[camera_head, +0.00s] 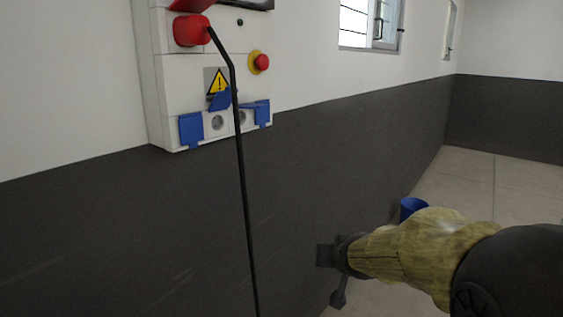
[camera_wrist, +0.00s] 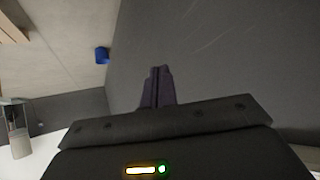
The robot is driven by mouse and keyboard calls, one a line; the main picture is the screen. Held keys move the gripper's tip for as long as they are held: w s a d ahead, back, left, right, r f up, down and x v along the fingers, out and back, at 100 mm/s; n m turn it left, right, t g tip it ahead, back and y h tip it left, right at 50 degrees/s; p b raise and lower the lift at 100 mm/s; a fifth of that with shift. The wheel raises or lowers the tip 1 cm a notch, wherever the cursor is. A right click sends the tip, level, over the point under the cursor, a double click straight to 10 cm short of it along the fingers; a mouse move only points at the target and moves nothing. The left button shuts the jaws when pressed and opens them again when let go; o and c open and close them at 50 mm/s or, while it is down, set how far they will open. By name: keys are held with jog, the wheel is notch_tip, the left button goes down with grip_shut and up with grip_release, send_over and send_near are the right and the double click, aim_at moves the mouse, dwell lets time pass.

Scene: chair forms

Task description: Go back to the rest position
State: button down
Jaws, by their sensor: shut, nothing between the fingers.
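My gripper (camera_head: 330,262) is at the lower right of the head view, at the end of my sleeved arm, in front of the dark lower part of the wall. It is shut and empty. In the wrist view the closed fingers (camera_wrist: 157,86) stand together at the centre, with nothing held between them. They appear apart from the wall.
A white electrical box (camera_head: 180,90) is on the wall, with a red plug (camera_head: 191,30), a hanging black cable (camera_head: 243,190), a red button (camera_head: 262,62) and blue socket covers (camera_head: 191,130). A blue bin (camera_head: 412,207) stands on the floor behind my arm.

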jog(key=s+d+f+g, duration=0.1)
jog(key=s+f+g, duration=0.2)
jog(key=s+f, duration=0.3)
jog(key=s+d+f+g, duration=0.1)
jog(key=s+f+g, duration=0.3)
jog(key=s, duration=1)
jog(key=shift+s+d+f+n+h+p, duration=0.25)
jog(key=shift+d+f+p, duration=0.2)
jog(key=shift+f, duration=0.5)
jog(key=shift+w, duration=0.2)
